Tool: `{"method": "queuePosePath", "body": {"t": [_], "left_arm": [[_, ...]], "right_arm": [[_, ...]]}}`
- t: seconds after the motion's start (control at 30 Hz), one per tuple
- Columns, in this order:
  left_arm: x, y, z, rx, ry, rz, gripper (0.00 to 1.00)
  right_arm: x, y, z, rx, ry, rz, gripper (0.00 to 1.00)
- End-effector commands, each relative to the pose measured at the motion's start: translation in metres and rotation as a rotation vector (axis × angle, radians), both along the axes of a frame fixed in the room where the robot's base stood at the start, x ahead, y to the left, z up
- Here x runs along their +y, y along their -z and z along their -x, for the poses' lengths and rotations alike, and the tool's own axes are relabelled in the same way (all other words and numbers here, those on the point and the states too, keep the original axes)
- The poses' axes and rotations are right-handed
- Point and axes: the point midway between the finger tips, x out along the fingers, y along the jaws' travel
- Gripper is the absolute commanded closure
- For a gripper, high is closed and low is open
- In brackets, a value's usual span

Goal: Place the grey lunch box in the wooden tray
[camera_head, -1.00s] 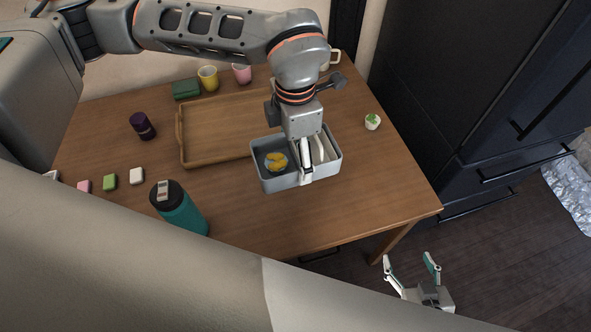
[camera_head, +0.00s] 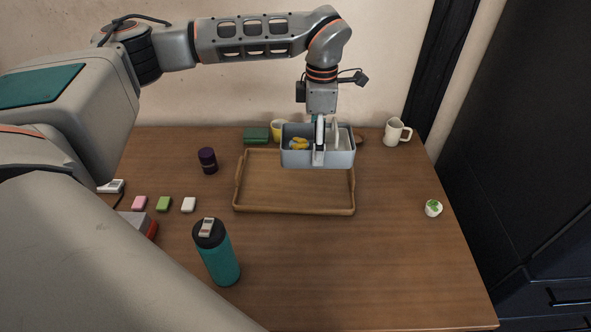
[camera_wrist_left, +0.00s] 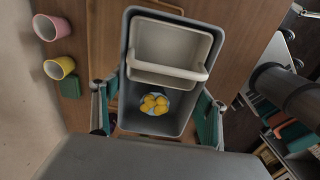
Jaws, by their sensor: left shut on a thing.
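The grey lunch box (camera_head: 293,159) is an open-topped, level box in the head view, with yellow food in its left part and a pale inner compartment. My left gripper (camera_head: 320,138) is shut on it from above, with one finger down its near wall. The wooden tray (camera_head: 290,210) lies on the table; the box covers its far right part and seems held above it. The wrist view shows the lunch box (camera_wrist_left: 124,60) between the fingers of the left gripper (camera_wrist_left: 157,112). My right gripper is out of view.
A green box (camera_head: 256,136), yellow cup (camera_head: 278,126) and white mug (camera_head: 397,132) stand behind the tray. A dark purple jar (camera_head: 208,160) is left of it, a teal bottle (camera_head: 217,255) nearer. A small plant pot (camera_head: 433,208) is at right. The table's front right is clear.

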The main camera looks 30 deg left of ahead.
Motion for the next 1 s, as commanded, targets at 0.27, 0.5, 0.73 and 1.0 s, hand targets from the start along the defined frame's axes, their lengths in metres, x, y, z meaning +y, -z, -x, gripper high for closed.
{"method": "queuePosePath", "body": {"t": [0.27, 0.5, 0.73, 1.0], "left_arm": [[0.037, 0.002, -0.017, 0.001, 0.017, 0.006, 0.50], [0.038, 0.052, -0.016, 0.005, 0.019, 0.007, 0.50], [0.038, 0.108, -0.016, 0.004, 0.018, 0.007, 0.50], [0.038, 0.150, -0.017, -0.001, 0.017, 0.007, 0.50]], "right_arm": [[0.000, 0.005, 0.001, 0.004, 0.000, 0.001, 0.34], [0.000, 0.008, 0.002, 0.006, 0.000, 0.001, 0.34], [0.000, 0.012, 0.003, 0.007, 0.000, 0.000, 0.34], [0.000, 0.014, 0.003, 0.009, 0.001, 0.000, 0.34]]}}
